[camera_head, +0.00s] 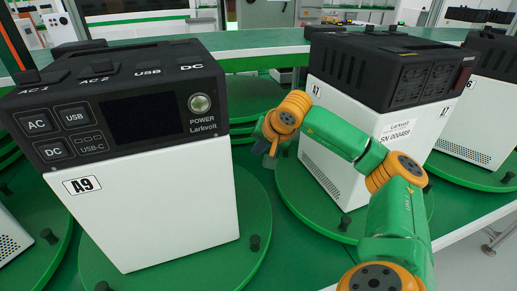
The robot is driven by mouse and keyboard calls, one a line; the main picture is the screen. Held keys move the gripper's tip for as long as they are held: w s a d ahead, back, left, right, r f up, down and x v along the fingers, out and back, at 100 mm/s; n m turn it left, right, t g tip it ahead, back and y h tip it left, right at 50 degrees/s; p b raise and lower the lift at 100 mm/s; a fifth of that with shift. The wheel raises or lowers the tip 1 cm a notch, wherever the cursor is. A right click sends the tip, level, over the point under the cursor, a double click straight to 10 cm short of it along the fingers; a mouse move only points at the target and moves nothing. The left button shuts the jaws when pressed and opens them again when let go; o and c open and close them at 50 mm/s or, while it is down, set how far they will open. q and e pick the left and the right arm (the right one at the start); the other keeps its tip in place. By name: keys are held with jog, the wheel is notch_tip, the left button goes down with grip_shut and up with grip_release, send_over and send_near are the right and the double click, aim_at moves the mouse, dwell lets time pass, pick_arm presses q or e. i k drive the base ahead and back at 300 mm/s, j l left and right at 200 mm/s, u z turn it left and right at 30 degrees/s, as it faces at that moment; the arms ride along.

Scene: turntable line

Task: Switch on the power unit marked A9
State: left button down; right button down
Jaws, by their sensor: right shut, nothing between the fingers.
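The power unit marked A9 (155,205) stands upright on a green turntable (262,215) at the left, its front facing me. Its black upper panel has a dark, blank screen (147,118). The round POWER button (200,103) is at the panel's upper right and looks pale greenish. AC, USB, DC and USB-C buttons sit left of the screen. My right gripper (268,150) is at the end of the green and orange arm, right of the A9 unit and apart from the button. It is shut and empty, its fingers partly hidden by the wrist. My left gripper is out of view.
A further unit (478,120) is at the right edge. A green bench (262,50) runs behind.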

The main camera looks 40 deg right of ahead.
aim_at(199, 103)
jog(key=k+j, duration=0.2)
jog(key=k, duration=0.3)
jog(key=k+j, duration=0.2)
jog(key=k, duration=0.25)
jog(key=k+j, duration=0.2)
jog(key=k, duration=0.3)
